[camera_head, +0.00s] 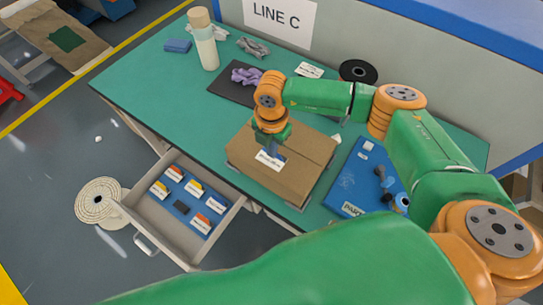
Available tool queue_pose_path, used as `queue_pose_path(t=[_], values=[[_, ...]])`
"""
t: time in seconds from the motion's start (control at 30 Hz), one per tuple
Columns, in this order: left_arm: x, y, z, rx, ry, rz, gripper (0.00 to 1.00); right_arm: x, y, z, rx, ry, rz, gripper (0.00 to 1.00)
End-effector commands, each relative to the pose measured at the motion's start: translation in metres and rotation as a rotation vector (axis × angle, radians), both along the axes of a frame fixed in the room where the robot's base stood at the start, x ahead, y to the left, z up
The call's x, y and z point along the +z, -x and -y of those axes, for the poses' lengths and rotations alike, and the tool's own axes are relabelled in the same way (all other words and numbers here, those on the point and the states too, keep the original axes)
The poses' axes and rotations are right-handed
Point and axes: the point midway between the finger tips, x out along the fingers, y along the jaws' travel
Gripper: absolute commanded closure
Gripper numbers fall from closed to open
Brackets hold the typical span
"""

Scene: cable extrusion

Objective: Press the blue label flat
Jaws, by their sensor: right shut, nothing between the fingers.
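A brown cardboard box (299,174) stands closed on the green table. A label (270,161) lies on its top, mostly white, with some blue at its upper edge by the gripper. My right gripper (270,150) points down over the label, with its tips at or just above it. I cannot tell whether they touch. The gripper is shut with nothing in it, and it hides part of the label. My left gripper is not in view.
An open drawer (226,222) with several small labelled parts juts out at the front. A blue board (351,190) with tools lies right of the box. A bottle (205,45), a dark mat (222,88) and a black spool (357,71) stand or lie farther back.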

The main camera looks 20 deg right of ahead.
Motion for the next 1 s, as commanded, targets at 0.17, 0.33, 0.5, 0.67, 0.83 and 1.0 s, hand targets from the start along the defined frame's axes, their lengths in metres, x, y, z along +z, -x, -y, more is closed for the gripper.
queue_pose_path(t=[0.17, 0.33, 0.5, 0.67, 0.83, 1.0], values=[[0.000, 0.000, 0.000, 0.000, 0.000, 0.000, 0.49, 0.000, 0.000, 0.000, 0.000, 0.000, 0.000, 1.00], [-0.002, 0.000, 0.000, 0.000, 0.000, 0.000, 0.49, -0.002, 0.000, 0.000, 0.000, 0.000, 0.000, 1.00], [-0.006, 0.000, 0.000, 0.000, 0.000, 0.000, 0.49, -0.006, 0.000, 0.000, 0.000, 0.000, 0.000, 1.00], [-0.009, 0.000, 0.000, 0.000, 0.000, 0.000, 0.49, -0.010, 0.000, 0.000, 0.000, 0.000, 0.000, 1.00], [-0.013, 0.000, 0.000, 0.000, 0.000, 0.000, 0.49, -0.015, 0.000, 0.000, 0.000, 0.000, 0.000, 1.00], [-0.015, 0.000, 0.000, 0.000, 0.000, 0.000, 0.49, -0.017, 0.000, 0.000, 0.000, 0.000, 0.000, 1.00]])
